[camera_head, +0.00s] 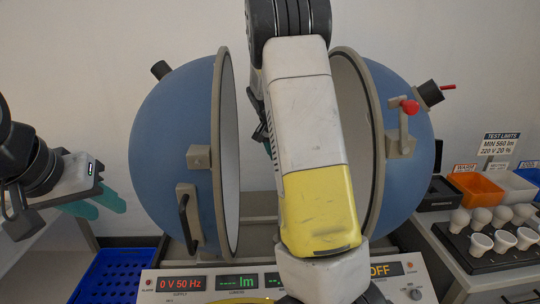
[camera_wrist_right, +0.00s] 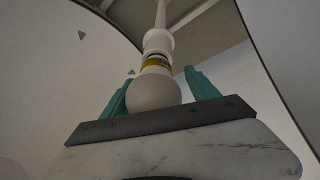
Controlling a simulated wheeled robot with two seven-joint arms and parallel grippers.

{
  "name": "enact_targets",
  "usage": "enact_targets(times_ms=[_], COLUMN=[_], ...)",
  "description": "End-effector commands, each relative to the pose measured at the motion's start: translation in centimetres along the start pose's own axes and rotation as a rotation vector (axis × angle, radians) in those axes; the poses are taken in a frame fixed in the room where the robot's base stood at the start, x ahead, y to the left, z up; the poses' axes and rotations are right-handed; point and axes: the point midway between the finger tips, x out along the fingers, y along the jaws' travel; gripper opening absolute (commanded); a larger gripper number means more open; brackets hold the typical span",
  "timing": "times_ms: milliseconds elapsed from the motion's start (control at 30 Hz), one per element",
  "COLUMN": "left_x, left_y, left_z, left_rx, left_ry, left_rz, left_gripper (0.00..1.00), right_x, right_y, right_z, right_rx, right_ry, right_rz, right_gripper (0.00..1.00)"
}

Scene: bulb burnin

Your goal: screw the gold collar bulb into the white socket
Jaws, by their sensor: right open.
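The gold collar bulb (camera_wrist_right: 154,94) is in the right wrist view, globe toward my gripper, with its gold collar (camera_wrist_right: 156,65) at the far end. The collar lines up with the white socket (camera_wrist_right: 158,41), which hangs on a thin white rod; how deep the bulb sits is unclear. My right gripper (camera_wrist_right: 160,92) is open, its teal fingers on either side of the globe with a visible gap at the right. My left gripper (camera_head: 108,208) is open and empty at the left.
The blue sphere (camera_head: 165,150) stands open in two halves around my right arm. A control panel (camera_head: 170,293) is in front. A blue crate (camera_head: 110,275) is at lower left. At right are a bulb rack (camera_head: 470,262) with several white bulbs, an orange bin (camera_head: 475,190) and a white bin (camera_head: 515,188).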

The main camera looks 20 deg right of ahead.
Motion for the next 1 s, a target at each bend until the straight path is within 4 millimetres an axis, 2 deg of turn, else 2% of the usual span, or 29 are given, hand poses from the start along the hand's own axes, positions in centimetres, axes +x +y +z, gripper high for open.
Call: enact_targets(times_ms=[300,500,900,933,1000], left_x=[0.0,0.0,0.0,0.0,0.0], left_y=[0.0,0.0,0.0,0.0,0.0], left_z=[0.0,0.0,0.0,0.0,0.0], left_rx=[0.000,0.000,0.000,0.000,0.000], left_ry=[0.000,0.000,0.000,0.000,0.000], left_rz=[0.000,0.000,0.000,0.000,0.000], left_gripper=[0.36,0.36,0.36,0.36,0.36], right_x=[0.1,0.2,0.1,0.1,0.1], right_y=[-0.6,-1.1,-1.3,-1.3,-1.3], right_z=[-0.6,-0.8,-0.8,-0.8,-0.8], right_rx=[-0.410,-0.582,-0.617,-0.617,-0.617], right_ry=[0.060,0.082,0.087,0.087,0.087], right_rz=[-0.174,-0.243,-0.255,-0.255,-0.255], right_gripper=[0.69,0.69,0.69,0.67,0.53])
